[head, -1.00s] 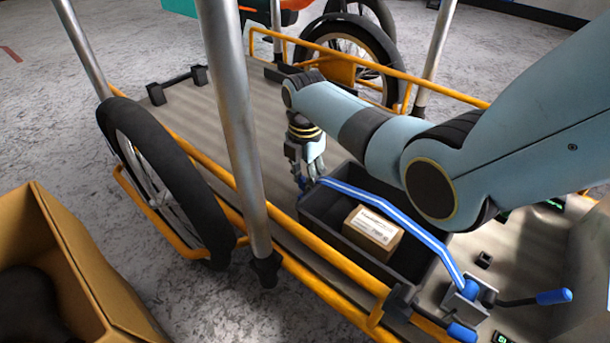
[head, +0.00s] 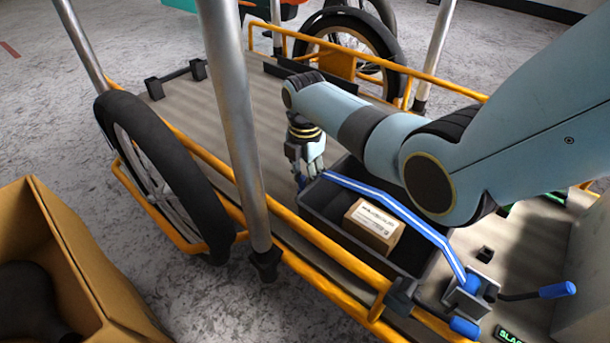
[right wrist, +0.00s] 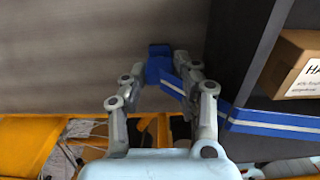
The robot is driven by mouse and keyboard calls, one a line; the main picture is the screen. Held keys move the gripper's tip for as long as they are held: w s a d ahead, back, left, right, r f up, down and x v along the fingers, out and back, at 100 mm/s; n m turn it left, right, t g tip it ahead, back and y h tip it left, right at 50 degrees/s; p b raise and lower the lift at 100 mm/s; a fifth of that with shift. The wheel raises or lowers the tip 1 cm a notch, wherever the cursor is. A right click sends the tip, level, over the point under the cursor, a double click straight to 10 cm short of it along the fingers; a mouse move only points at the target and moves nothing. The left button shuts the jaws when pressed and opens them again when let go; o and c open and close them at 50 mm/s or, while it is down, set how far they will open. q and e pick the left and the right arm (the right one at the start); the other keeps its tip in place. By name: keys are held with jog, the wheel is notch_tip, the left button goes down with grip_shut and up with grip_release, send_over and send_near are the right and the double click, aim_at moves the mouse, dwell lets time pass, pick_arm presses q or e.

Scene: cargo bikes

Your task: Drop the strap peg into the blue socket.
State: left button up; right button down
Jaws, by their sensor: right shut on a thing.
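My right gripper (head: 304,178) points down just beyond the far left corner of the dark crate on the bike's cargo bed. It is shut on the blue strap peg, which shows between the fingertips in the right wrist view (right wrist: 159,66). A blue strap (head: 388,206) with a white stripe runs from there across the crate to a metal ratchet (head: 467,297) at the near right. I cannot make out the blue socket apart from the peg; the fingers hide much of that spot. My left gripper is not in view.
The dark crate (head: 336,238) holds a labelled cardboard box (head: 373,226). Orange rails (head: 330,252) and a grey post (head: 232,120) stand along the near side. A lever with a blue grip (head: 556,290) sticks out right of the ratchet. The bed left of the gripper is mostly clear.

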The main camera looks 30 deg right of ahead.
jog(key=c, duration=0.9)
grip_release()
notch_tip(320, 180, up, 12)
